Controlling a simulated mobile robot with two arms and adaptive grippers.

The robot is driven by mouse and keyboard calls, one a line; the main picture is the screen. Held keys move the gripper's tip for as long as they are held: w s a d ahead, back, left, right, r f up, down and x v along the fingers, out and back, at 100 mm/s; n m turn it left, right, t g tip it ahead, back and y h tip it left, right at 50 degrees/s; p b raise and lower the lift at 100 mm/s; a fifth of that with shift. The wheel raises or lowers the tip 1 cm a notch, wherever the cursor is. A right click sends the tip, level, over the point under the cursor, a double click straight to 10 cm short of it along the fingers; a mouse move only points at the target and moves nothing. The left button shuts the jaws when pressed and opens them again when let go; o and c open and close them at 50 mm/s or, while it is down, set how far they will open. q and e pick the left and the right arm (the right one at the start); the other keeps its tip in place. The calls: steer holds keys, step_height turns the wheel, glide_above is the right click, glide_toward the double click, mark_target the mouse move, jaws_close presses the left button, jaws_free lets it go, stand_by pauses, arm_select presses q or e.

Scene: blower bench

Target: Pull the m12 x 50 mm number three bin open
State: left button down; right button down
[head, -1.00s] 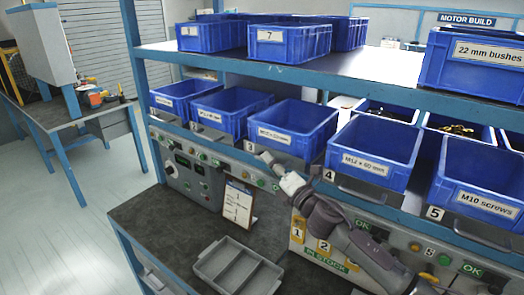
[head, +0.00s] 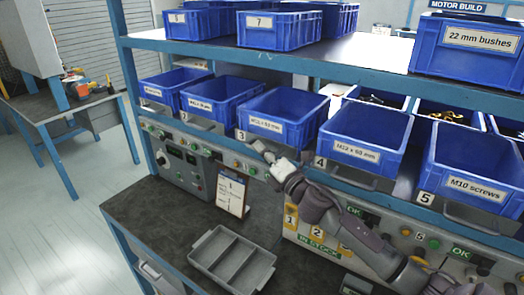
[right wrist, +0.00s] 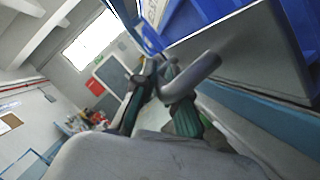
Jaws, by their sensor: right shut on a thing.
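The M12 x 50 mm bin (head: 285,112) is a blue open-topped bin on the middle shelf, above the tag 3 (head: 241,135). It stands in line with its neighbours. My right gripper (head: 260,148) is just below the bin's front, its fingers shut on the bin's grey handle. In the right wrist view, the gripper (right wrist: 158,76) has its two dark and green fingers at the handle (right wrist: 198,76). The blue bin (right wrist: 195,18) is above right there. The exact finger contact is partly hidden. My left gripper is out of view.
Beside it stand the M12 x 60 mm bin (head: 367,137) and the M10 screws bin (head: 474,178). An upper shelf (head: 345,55) with bins overhangs. Below are a control panel (head: 185,165), a clipboard (head: 231,192) and a divided grey tray (head: 232,262) on the bench.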

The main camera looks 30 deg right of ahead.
steer(key=shift+a, duration=0.1)
steer(key=s+a+p, duration=0.1)
steer(key=s+a, duration=0.2)
steer(key=a, duration=0.4)
steer(key=s+a+p, duration=0.2)
steer(key=s+a, duration=0.1)
steer(key=a, duration=0.4)
steer(key=c, duration=1.2)
jaws_free()
steer(key=shift+w+a, duration=0.1)
steer(key=v, duration=1.2)
